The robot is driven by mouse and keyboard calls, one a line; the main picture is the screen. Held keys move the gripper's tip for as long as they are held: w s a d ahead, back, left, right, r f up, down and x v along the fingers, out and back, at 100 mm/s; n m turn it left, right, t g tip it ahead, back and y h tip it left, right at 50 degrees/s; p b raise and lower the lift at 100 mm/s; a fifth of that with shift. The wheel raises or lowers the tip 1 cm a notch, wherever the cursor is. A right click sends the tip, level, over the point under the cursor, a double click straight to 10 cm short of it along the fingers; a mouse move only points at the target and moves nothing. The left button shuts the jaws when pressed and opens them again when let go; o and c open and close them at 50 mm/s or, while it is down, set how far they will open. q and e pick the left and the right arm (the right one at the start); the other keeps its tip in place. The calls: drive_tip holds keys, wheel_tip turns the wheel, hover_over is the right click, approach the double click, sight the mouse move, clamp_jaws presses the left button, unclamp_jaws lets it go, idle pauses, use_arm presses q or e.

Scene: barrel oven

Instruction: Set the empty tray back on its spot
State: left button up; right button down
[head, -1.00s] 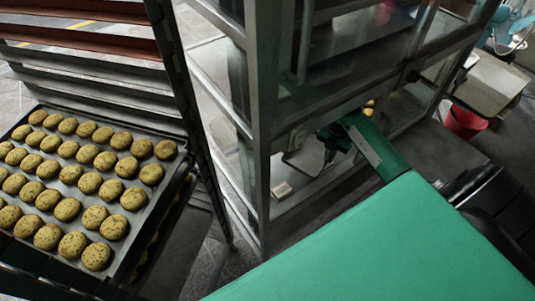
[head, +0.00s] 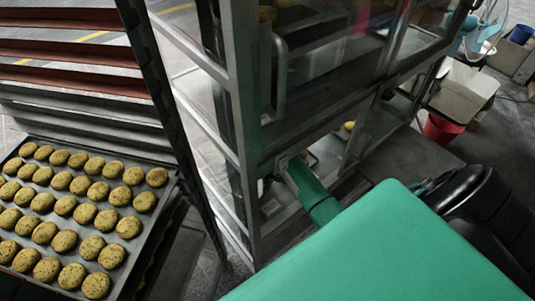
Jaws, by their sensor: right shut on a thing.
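My right arm reaches from the lower right to the lower compartment of the metal-and-glass cabinet (head: 250,100). My right gripper (head: 268,184) is at the arm's far end, by the cabinet's lower front; it is small, dark and partly hidden by the forearm. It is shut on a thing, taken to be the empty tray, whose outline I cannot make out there. My left gripper is not in view.
A rack (head: 172,110) at the left holds a tray (head: 151,233) full of round speckled cookies. A small pale block (head: 270,207) lies low inside the cabinet. A red bin (head: 440,128) stands at the right. Grey floor shows between rack and cabinet.

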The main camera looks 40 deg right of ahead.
drive_tip(key=shift+f, duration=0.85)
drive_tip(key=shift+f, duration=0.4)
drive_tip(key=c, duration=1.6)
unclamp_jaws()
drive_tip(key=shift+o, duration=0.2)
drive_tip(key=shift+r, duration=0.1)
drive_tip(key=r, duration=0.5)
drive_tip(key=d+r+b, duration=0.1)
drive_tip(key=r, duration=0.2)
drive_tip(key=shift+w, duration=0.25)
